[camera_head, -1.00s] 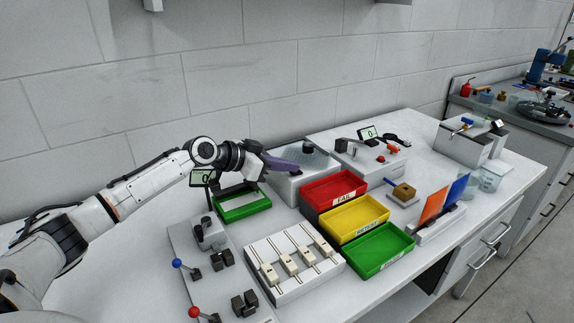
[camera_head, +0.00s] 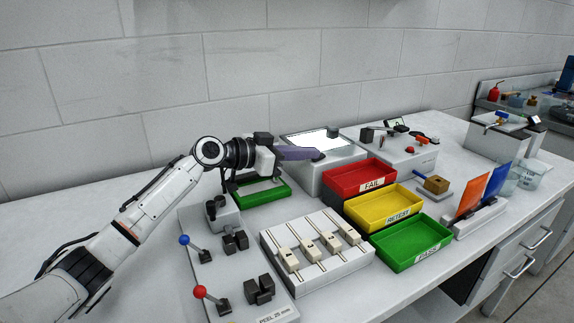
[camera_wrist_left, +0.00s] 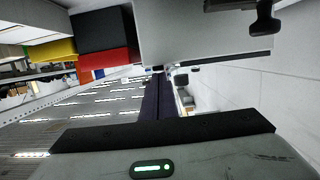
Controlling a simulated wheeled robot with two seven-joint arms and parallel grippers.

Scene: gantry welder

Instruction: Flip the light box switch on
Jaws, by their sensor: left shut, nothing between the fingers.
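The light box (camera_head: 318,176) is a pale grey box at the back of the bench in the head view. Its top panel (camera_head: 316,139) shows bright white, as if lit. My left gripper (camera_head: 318,155) has purple fingers, shut and empty, with their tips at the box's front upper edge. The switch is hidden or too small to make out in the head view, and I cannot tell whether the fingertips touch it. In the left wrist view the shut fingers (camera_wrist_left: 156,84) reach towards a large pale box face (camera_wrist_left: 200,35). My right gripper is not in view.
Red (camera_head: 350,186), yellow (camera_head: 375,218) and green (camera_head: 402,254) bins stand right of and in front of the box. A slider fixture (camera_head: 345,275) and a lever panel (camera_head: 270,300) lie nearer. A green tray (camera_head: 265,195) sits under the gripper.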

